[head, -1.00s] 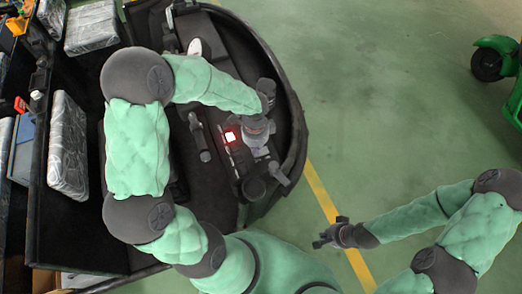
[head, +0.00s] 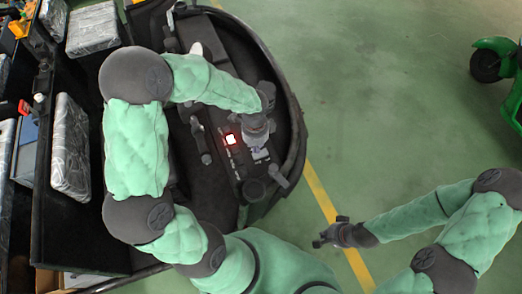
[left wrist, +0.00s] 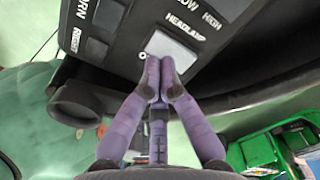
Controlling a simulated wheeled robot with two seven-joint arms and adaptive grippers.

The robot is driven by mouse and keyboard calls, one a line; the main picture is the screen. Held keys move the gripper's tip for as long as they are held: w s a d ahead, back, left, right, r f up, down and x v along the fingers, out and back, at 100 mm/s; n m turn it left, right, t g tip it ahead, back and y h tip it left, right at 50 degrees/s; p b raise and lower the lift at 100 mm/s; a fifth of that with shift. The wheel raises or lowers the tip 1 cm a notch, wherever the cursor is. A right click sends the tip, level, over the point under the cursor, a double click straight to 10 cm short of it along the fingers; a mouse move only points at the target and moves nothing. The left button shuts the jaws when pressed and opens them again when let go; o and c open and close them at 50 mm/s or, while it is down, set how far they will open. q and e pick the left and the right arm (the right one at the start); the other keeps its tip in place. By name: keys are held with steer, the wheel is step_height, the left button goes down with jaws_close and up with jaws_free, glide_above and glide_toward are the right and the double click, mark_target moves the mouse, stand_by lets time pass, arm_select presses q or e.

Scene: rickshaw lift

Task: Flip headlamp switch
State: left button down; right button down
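The dashboard panel (head: 222,122) of the rickshaw lies under my left arm. In the left wrist view, a pale rectangular switch (left wrist: 172,46) sits beside the printed word HEADLAMP. My left gripper (left wrist: 155,76) has its two purple fingertips together with nothing between them. They are at the lower edge of this switch; I cannot tell whether they touch it. In the head view, my left gripper (head: 257,143) points down over the panel and partly covers the switch area. My right gripper (head: 322,240) is empty, off to the right above the floor; its finger opening is unclear.
A red-lit button (head: 231,139) glows left of my left gripper. The left wrist view shows a round dark knob (left wrist: 76,103) and dark HORN and RESET buttons. A wrapped seat (head: 71,150) is at the left. Green floor (head: 370,100) is open to the right.

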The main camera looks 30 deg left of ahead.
mark_target(256, 155)
arm_select(q)
steer(key=shift+r+p, duration=1.5)
steer(key=shift+r, duration=0.55)
